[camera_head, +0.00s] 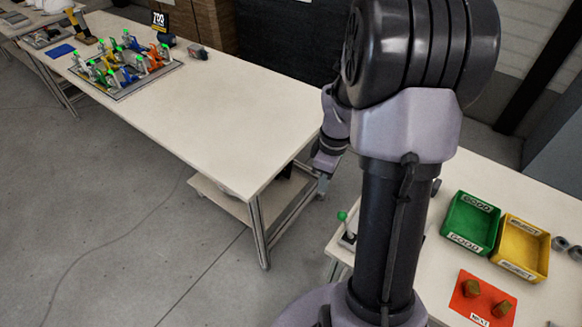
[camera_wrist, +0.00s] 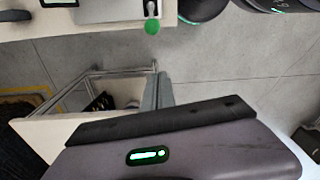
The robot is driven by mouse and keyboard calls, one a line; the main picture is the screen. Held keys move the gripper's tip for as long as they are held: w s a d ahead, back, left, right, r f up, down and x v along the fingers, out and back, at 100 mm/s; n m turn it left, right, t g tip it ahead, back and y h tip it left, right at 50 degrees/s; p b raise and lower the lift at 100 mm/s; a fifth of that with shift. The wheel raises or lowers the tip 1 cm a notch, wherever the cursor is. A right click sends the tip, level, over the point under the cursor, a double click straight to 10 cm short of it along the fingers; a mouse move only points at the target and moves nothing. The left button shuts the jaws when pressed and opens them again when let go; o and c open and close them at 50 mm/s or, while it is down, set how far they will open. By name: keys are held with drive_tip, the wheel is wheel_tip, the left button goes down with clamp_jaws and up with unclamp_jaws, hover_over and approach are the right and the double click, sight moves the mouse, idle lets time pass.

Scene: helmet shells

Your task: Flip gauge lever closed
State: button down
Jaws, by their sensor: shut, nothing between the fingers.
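The gauge lever (camera_head: 347,226) stands at the left corner of the right-hand table, with a green ball knob (camera_head: 342,215) on its end. It leans up and to the left. My arm hides much of the gauge behind it. In the wrist view the green knob (camera_wrist: 152,27) shows near the top, beside a pale grey plate (camera_wrist: 105,10). My gripper (camera_head: 323,186) is shut and empty, pointing down, above and left of the knob in the head view and apart from it. Its grey fingers (camera_wrist: 158,85) are together in the wrist view.
The right table holds a green GOOD tray (camera_head: 470,222), a yellow REJECT tray (camera_head: 522,247) and a red NEXT mat (camera_head: 481,300) with two brown parts. A long table (camera_head: 215,110) at left bears several clamps (camera_head: 125,65). Floor lies between the tables.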

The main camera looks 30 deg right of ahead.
drive_tip(key=s+d+f+b, duration=0.1)
drive_tip(key=s+f+b, duration=0.2)
drive_tip(key=f, duration=0.5)
drive_tip(key=shift+s+d+f+b, duration=0.35)
drive_tip(key=shift+s+f+b, duration=0.05)
drive_tip(key=shift+b, duration=0.45)
drive_tip(key=shift+r, duration=0.1)
